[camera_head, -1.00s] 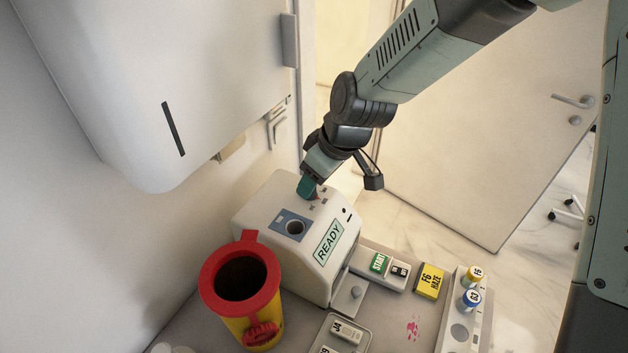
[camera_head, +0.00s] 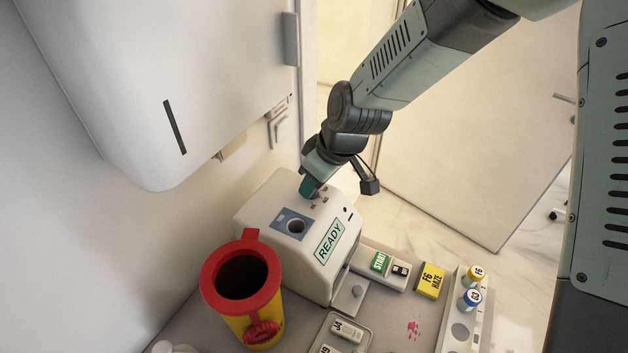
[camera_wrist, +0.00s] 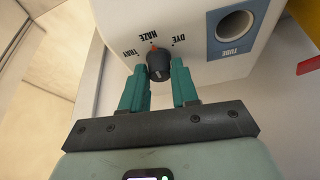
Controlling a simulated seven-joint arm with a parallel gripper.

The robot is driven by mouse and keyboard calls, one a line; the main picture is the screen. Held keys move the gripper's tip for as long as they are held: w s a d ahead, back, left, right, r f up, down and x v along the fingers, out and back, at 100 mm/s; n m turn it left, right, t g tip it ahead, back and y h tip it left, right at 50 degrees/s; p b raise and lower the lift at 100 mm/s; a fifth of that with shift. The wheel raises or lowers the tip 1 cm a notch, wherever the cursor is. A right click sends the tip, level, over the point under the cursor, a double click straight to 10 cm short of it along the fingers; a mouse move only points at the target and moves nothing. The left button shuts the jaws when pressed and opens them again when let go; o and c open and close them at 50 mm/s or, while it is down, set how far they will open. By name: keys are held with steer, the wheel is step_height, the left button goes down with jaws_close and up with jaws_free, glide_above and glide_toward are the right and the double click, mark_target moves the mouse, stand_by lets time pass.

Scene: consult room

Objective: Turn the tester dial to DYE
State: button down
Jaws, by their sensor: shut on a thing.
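The white tester (camera_head: 285,225) stands on the counter, with a lit READY panel (camera_head: 329,242) on its front. In the wrist view its dark dial (camera_wrist: 159,66) carries an orange-red mark at the HAZE label. The TRAY label is on one side of HAZE and DYE (camera_wrist: 178,37) on the other; all appear upside down. My gripper (camera_wrist: 160,72) has its teal fingers on either side of the dial, shut on it. In the head view my gripper (camera_head: 309,188) reaches the tester's top from behind and hides most of the dial.
A TUBE port (camera_wrist: 234,25) is near the dial. A yellow sharps bin with red rim (camera_head: 240,245) stands left of the tester. A wall dispenser (camera_head: 150,90) hangs at upper left.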

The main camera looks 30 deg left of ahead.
steer(key=m, duration=0.2)
steer(key=m+t, duration=0.1)
steer(key=m, duration=0.1)
steer(key=m+t, duration=0.1)
steer(key=m, duration=0.1)
steer(key=shift+s+a+h, duration=0.15)
steer(key=shift+s+h, duration=0.1)
steer(key=shift+h, duration=0.15)
steer(key=m+h, duration=0.1)
steer(key=m, duration=0.1)
steer(key=m+t, duration=0.1)
steer(key=m, duration=0.2)
steer(key=shift+m+h, duration=0.3)
steer(key=shift+h, duration=0.1)
steer(key=shift+t, duration=0.3)
steer(key=c, duration=0.9)
jaws_free()
